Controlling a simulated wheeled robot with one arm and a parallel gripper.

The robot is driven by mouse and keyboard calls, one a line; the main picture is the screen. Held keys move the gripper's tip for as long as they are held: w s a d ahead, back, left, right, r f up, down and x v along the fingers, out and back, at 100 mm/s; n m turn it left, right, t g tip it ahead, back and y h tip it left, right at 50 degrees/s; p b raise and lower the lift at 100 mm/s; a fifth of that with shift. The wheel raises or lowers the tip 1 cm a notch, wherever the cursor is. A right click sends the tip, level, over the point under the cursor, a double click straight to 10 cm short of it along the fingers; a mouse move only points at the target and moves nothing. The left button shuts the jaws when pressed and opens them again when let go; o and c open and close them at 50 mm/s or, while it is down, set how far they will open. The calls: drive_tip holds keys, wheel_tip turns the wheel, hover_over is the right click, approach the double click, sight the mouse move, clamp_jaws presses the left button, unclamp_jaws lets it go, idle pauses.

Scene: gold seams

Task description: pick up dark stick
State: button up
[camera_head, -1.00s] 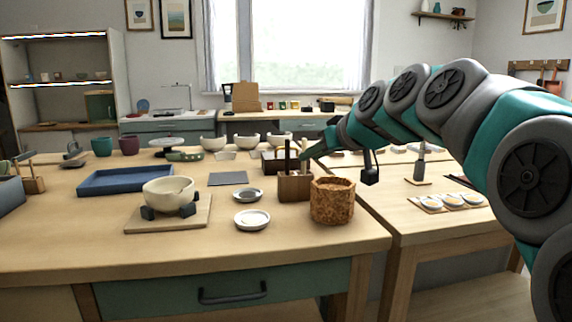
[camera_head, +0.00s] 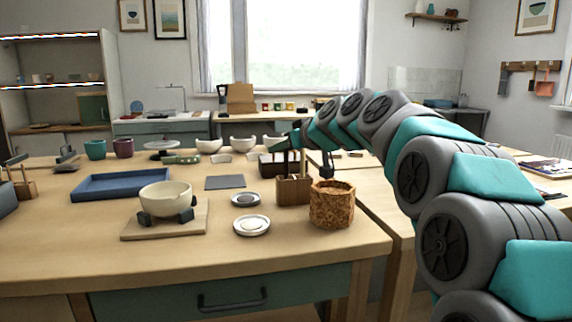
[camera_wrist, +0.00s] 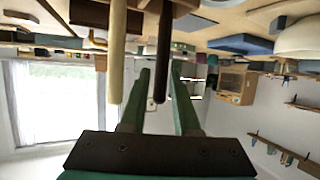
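The dark stick (camera_wrist: 162,55) hangs into the wrist view from the top, with its free end between my two green fingers. A gap shows on both sides of it. My gripper (camera_wrist: 159,67) is open around the stick, not closed on it. A pale stick (camera_wrist: 118,50) is just outside the left finger. In the head view, the wooden holder (camera_head: 294,191) with upright sticks stands behind the bark-textured pot. My gripper (camera_head: 284,147) is at the stick tops above the holder; its fingers are too small there to tell apart.
The bark-textured pot (camera_head: 331,205) stands close in front of the holder. Two small dishes (camera_head: 252,225) lie to its left. A cream bowl (camera_head: 165,197) sits on a board, with a blue tray (camera_head: 133,184) behind it. The table's front left is clear.

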drive_tip(key=shift+w+a+f, duration=0.25)
drive_tip(key=shift+w+a, duration=0.1)
drive_tip(key=shift+w, duration=0.05)
clamp_jaws()
